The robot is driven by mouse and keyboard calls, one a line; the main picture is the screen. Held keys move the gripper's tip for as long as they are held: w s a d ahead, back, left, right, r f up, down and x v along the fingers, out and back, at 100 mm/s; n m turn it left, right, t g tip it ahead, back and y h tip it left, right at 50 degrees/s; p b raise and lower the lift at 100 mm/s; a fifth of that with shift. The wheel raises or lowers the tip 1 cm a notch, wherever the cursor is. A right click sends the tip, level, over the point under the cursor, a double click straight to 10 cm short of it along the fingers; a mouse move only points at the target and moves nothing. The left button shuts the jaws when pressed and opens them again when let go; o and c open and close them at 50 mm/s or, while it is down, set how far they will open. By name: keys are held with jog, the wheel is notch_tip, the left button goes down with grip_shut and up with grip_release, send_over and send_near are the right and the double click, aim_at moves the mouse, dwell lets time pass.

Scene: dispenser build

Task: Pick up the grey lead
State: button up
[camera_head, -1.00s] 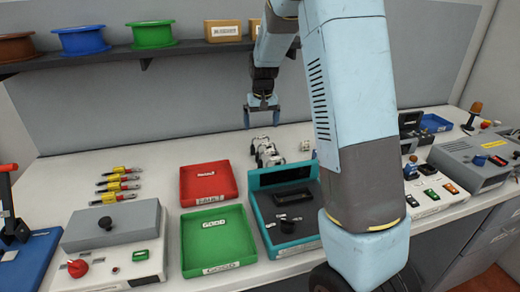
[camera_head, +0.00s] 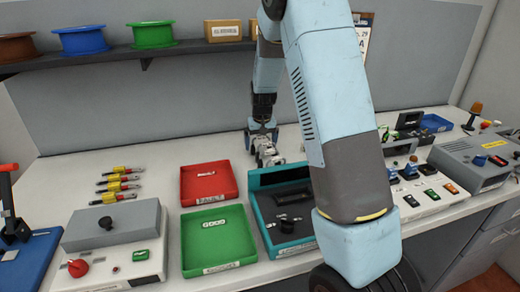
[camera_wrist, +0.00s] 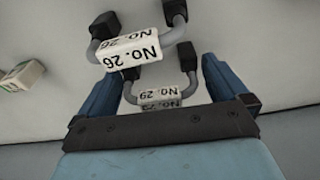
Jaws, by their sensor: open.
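Grey leads with white labels lie on the white bench at the back, in a cluster (camera_head: 268,154) in the head view. The wrist view shows a grey lead marked No. 29 (camera_wrist: 160,96), bent in a U with dark ends, and a larger-looking grey lead marked No. 26 (camera_wrist: 130,48) beyond it. My gripper (camera_wrist: 166,68) is open, its blue fingers on either side of the No. 29 lead. No contact shows. In the head view my gripper (camera_head: 262,133) is low over the cluster and partly hides it.
A red tray (camera_head: 208,199) and a green tray (camera_head: 222,254) stand at the front left of the cluster. A teal open case (camera_head: 268,240) is in front of it. Yellow-handled tools (camera_head: 120,186) lie at left. A small white block (camera_wrist: 20,75) lies beside the leads.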

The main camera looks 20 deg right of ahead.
jog(key=shift+c, duration=0.5)
jog(key=c, duration=0.7)
jog(key=shift+c, duration=0.2)
